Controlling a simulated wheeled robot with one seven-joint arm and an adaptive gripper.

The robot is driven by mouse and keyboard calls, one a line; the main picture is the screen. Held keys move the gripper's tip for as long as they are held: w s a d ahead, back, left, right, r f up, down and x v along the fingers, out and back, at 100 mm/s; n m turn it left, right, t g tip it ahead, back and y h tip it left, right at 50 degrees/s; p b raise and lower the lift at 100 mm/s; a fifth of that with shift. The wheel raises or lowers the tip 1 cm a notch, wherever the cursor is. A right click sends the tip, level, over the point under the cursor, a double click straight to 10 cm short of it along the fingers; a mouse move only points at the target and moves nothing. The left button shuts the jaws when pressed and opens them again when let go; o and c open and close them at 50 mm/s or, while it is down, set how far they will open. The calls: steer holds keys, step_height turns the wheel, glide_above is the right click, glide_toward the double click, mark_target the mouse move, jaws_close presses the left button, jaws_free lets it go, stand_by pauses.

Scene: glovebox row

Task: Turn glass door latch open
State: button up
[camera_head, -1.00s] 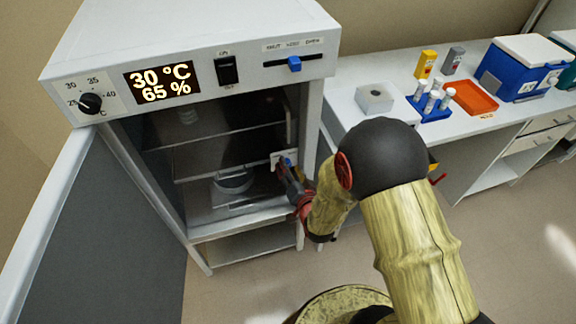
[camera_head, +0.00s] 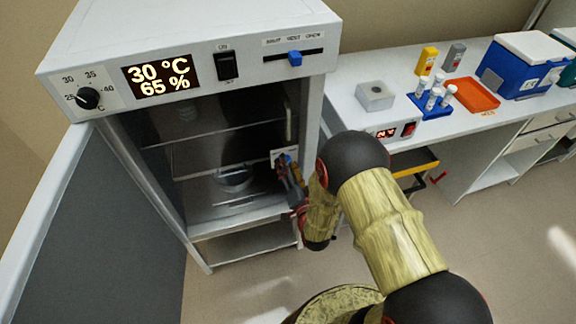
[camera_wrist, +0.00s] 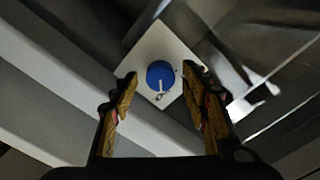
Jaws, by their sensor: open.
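The glass door latch is a round blue knob (camera_wrist: 160,75) with a light pointer line, on a white square plate (camera_wrist: 153,45) in the wrist view. In the head view the plate (camera_head: 277,155) shows at the right side of the cabinet opening, and the knob is mostly hidden by my gripper. My gripper (camera_wrist: 159,82) is open, its two fingers on either side of the knob with space on both sides. It also shows in the head view (camera_head: 285,166), in front of the plate. I cannot tell whether the fingertips reach past the knob.
The grey outer door (camera_head: 95,235) stands open at the left. Inside the cabinet, a round dish (camera_head: 233,180) sits behind the glass. A bench (camera_head: 350,105) with a tube rack (camera_head: 430,109), an orange tray (camera_head: 476,97) and a blue cooler (camera_head: 515,70) is at the right.

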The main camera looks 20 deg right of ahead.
steer(key=shift+w, duration=0.45)
steer(key=shift+c, duration=0.3)
steer(key=c, duration=1.1)
steer(key=shift+n, duration=0.3)
steer(key=shift+a+n+b, duration=0.15)
steer(key=shift+n+b, duration=3.25)
steer(key=shift+n, duration=5.2)
steer(key=o, duration=1.2)
steer(key=shift+c, duration=0.2)
